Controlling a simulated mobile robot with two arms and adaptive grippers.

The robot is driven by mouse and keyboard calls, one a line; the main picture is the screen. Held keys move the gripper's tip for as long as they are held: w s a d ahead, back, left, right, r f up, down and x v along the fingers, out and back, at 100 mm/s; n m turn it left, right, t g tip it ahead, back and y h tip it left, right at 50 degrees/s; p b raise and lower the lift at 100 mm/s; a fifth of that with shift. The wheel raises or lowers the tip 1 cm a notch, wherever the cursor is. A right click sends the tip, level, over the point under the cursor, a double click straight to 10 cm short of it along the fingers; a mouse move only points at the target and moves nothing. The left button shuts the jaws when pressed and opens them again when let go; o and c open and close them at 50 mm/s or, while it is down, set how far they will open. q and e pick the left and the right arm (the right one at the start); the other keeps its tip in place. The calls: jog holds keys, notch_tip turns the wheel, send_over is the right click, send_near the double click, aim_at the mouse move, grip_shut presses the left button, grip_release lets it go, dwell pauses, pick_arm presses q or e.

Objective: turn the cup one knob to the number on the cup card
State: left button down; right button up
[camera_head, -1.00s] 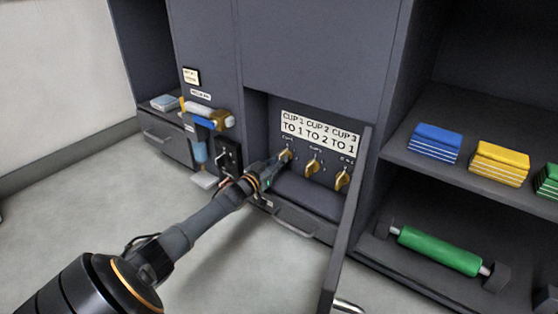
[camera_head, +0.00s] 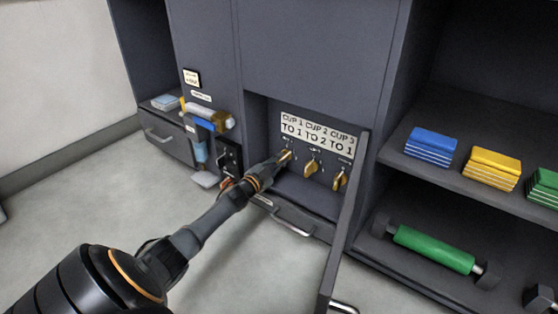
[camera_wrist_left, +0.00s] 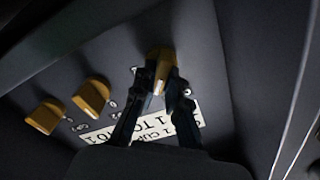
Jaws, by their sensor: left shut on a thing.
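The cup card (camera_head: 318,134) is a white sign on the back wall of an open recess; it reads CUP 1 TO 1, CUP 2 TO 2, CUP 3 TO 1. Below it sit three yellow knobs. The cup one knob (camera_head: 287,154) is the leftmost in the head view, with my left gripper (camera_head: 281,160) at it. In the left wrist view the fingers of my left gripper (camera_wrist_left: 155,95) are shut on the cup one knob (camera_wrist_left: 161,58). The number its pointer faces is too small to tell. My right gripper is not in view.
The cup two knob (camera_head: 311,167) and cup three knob (camera_head: 339,180) stand close to the right. An open door (camera_head: 345,225) juts out right of the recess. Left are a blue and yellow fixture (camera_head: 209,117) and a black panel (camera_head: 229,157). Shelves at right hold colored stacks (camera_head: 432,145) and a green roller (camera_head: 434,249).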

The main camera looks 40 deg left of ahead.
pick_arm(q)
jog(key=shift+m, duration=0.4)
jog(key=c, duration=1.4)
grip_release()
jog(key=shift+o, duration=0.2)
jog(key=s+d, duration=0.1)
jog(key=s, duration=1.1)
jog(key=shift+d, duration=0.2)
